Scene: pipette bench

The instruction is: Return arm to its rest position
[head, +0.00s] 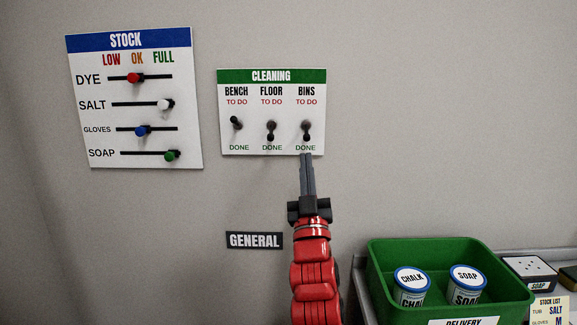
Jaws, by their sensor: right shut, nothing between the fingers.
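My right gripper (307,158) is shut and empty, its fingers pointing up. Its tips overlap the bottom edge of the white and green CLEANING board (254,149), just below the BINS switch (306,131). The BINS lever points down toward DONE, and a small gap shows between it and the fingertips. The FLOOR switch (271,130) also points down. The BENCH switch (236,123) tilts up toward TO DO. I cannot tell whether the fingertips touch the board. My left gripper is not in view.
A STOCK board (125,40) with several sliders hangs at left. A GENERAL label (254,240) is left of my arm. At lower right, a green bin (400,247) holds a CHALK tub (411,284) and a SOAP tub (467,283). The wall at lower left is clear.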

